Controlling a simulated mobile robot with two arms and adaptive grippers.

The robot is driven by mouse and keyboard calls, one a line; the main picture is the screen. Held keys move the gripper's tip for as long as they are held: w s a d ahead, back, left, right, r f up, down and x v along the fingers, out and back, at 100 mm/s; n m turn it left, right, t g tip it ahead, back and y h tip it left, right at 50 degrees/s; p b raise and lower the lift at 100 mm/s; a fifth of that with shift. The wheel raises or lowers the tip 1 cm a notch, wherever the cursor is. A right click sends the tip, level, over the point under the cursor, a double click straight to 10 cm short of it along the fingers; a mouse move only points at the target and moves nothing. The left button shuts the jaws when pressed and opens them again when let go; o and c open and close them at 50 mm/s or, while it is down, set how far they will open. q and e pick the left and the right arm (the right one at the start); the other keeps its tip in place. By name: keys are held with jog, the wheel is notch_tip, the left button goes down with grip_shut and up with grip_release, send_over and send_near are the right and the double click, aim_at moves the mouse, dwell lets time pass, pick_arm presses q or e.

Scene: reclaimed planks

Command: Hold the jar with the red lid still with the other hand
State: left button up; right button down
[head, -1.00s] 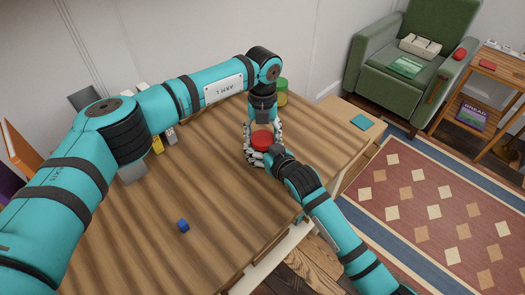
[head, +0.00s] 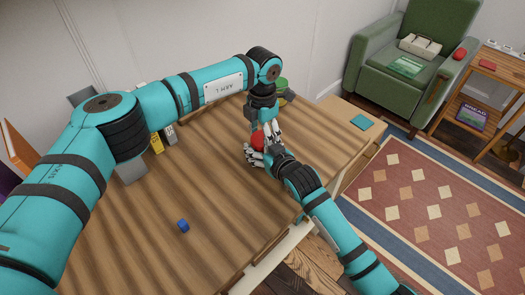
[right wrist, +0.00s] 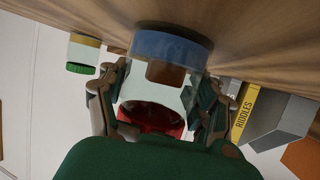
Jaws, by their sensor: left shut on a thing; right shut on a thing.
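The jar with the red lid (head: 258,141) stands on the plank table (head: 215,185), partly hidden by my grippers. In the right wrist view its clear body shows a blue lower part (right wrist: 170,46) and the red lid (right wrist: 150,117) towards my palm. My right gripper (head: 262,155) is shut on the jar, with fingers on both sides of it in the right wrist view. My left gripper (head: 269,133) comes down from behind and is shut on the jar at its lid; its exact contact is partly hidden.
A green-lidded jar (right wrist: 80,58) stands nearby. A small blue cube (head: 183,226) lies on the front of the table. A yellow book (head: 156,144) and grey book (head: 170,134) stand at the back left. The table's middle is clear.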

pick_arm(q)
jog(key=o, duration=1.3)
jog(key=shift+r, duration=2.3)
jog(key=shift+c, duration=0.9)
jog(key=shift+r+n, duration=0.15)
jog(key=shift+n, duration=0.15)
jog(key=shift+c, duration=0.4)
notch_tip(320, 180, up, 3)
jog(key=n, duration=0.5)
